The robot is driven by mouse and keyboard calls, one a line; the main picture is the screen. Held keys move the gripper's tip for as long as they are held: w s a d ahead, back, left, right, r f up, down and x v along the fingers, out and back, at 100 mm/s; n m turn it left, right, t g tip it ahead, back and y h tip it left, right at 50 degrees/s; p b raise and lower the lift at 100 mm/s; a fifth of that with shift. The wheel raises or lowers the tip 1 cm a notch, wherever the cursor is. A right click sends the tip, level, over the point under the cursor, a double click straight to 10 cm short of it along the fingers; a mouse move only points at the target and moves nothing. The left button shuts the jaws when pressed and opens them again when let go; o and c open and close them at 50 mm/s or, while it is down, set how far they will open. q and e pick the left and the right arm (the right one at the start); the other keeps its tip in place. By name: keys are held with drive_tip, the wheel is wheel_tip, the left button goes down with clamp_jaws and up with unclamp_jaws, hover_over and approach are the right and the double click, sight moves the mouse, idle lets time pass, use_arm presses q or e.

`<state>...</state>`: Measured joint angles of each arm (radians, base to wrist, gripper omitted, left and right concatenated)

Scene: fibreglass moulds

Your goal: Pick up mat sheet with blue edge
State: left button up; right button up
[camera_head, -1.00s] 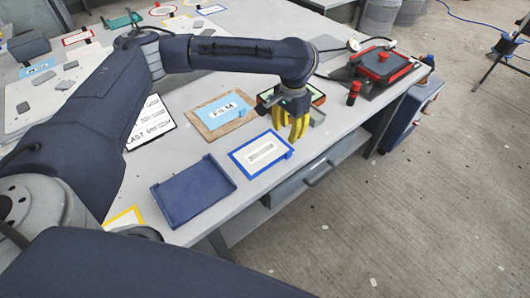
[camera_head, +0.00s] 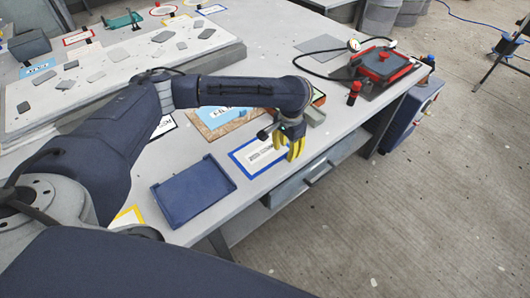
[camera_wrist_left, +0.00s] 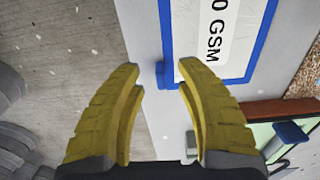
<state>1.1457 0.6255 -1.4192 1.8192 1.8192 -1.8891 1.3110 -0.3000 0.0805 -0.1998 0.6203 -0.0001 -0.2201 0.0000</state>
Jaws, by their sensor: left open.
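The mat sheet with the blue edge (camera_head: 243,163) lies flat on the bench near its front edge. It is white with a printed label and a blue border, and its right part is hidden by my gripper in the head view. My left gripper (camera_head: 290,152), with yellow fingers, is open above the sheet's right end. In the left wrist view the open fingers (camera_wrist_left: 160,75) point at a small blue tab (camera_wrist_left: 167,74) on the sheet's border (camera_wrist_left: 247,75). My right gripper is not in view.
An empty dark blue tray (camera_head: 194,192) lies left of the sheet. Behind are a brown-framed light blue sheet (camera_head: 216,117) and a box-like item (camera_head: 317,115). A red clamp-like device (camera_head: 381,66) and a red bottle (camera_head: 354,92) stand at the right. The bench's front edge is close.

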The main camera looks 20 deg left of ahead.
use_arm(q)
drive_tip(key=shift+f, duration=1.35)
drive_tip(key=shift+c, duration=0.5)
clamp_jaws()
